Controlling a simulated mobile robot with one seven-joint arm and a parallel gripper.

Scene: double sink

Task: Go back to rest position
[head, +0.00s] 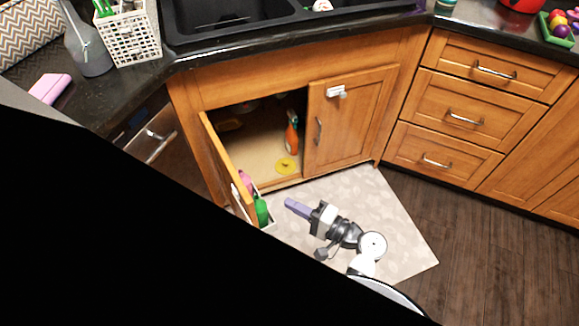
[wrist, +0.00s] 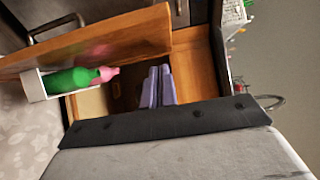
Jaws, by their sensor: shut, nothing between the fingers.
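My gripper (head: 297,208) is above the light patterned mat (head: 400,240), in front of the under-sink cabinet. Its purple fingers point left toward the open cabinet door (head: 228,165). In the wrist view the two fingers (wrist: 159,87) are together with nothing between them. The left cabinet door stands open. The right cabinet door (head: 349,115) is closed.
The open door carries a white rack with a green bottle (head: 262,211) and a pink bottle (head: 245,181). Inside the cabinet are an orange spray bottle (head: 291,135) and a yellow item (head: 287,165). Wooden floor (head: 470,230) is clear at the right.

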